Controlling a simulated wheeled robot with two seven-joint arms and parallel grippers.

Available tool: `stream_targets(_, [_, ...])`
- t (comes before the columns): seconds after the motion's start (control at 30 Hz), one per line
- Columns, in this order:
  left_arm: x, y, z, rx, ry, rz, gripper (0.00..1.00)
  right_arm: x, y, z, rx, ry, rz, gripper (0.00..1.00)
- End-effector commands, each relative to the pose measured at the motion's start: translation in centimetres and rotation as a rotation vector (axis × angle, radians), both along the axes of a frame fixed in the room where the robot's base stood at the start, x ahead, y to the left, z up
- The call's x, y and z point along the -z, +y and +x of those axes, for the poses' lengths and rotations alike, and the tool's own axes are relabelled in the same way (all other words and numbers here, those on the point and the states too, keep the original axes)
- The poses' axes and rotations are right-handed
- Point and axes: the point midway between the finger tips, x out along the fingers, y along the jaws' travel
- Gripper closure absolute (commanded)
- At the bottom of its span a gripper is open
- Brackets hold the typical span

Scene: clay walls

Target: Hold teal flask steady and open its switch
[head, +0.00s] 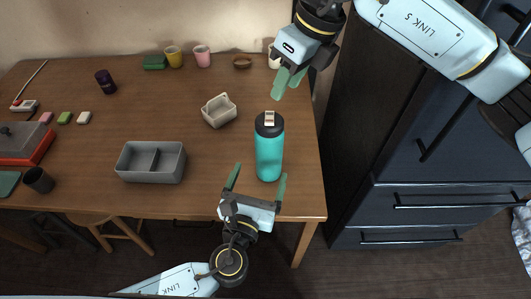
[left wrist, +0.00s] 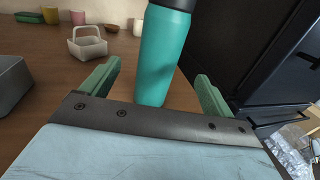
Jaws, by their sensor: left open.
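The teal flask (head: 269,155) stands upright near the right front part of the table. Its dark lid (head: 262,129) has a small pale, reddish-brown piece on top, likely the switch (head: 269,118). My left gripper (head: 259,173) is open at the front of the flask, one finger to each side in the picture. In the left wrist view the flask (left wrist: 161,55) shows between the open fingers, with its top cut off; no finger clearly touches it. My right gripper (head: 288,84) hangs above and beyond the lid, apart from it, fingers close together; whether they meet is unclear.
A grey divided tray (head: 134,173) and a pale basket (head: 219,111) stand left of the flask. A dark cabinet (head: 400,165) stands close to the table's right edge.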

Motion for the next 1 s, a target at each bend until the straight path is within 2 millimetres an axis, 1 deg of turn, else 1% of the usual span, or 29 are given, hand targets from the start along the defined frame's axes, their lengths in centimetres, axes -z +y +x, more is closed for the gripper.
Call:
stream_targets(0.03, [-0.1, -0.3, 1.1, -0.001, -0.003, 0.000, 0.13, 0.0, 0.0, 0.0, 0.000, 0.000, 0.000, 0.64])
stream_targets(0.1, [-0.1, -0.6, 2.5, -0.001, -0.003, -0.001, 0.13, 0.0, 0.0, 0.0, 0.000, 0.000, 0.000, 0.64])
stream_targets(0.3, [0.0, -1.5, 6.2, -0.001, -0.001, 0.000, 0.13, 0.0, 0.0, 0.0, 0.000, 0.000, 0.000, 0.64])
stream_targets(0.4, [0.0, -1.8, 7.7, -0.002, 0.000, 0.000, 0.13, 0.0, 0.0, 0.0, 0.000, 0.000, 0.000, 0.64])
stream_targets(0.5, [0.0, -2.2, 8.8, -0.001, 0.001, -0.002, 0.13, 0.0, 0.0, 0.0, 0.000, 0.000, 0.000, 0.64])
stream_targets(0.7, [0.1, -2.4, 9.8, -0.001, 0.002, -0.001, 0.13, 0.0, 0.0, 0.0, 0.000, 0.000, 0.000, 0.64])
stream_targets(0.97, [0.1, -2.4, 9.9, -0.001, 0.002, -0.001, 0.13, 0.0, 0.0, 0.0, 0.000, 0.000, 0.000, 0.64])
stream_targets(1.0, [0.1, -2.4, 9.9, -0.001, 0.002, -0.001, 0.18, 0.0, 0.0, 0.0, 0.000, 0.000, 0.000, 0.64])
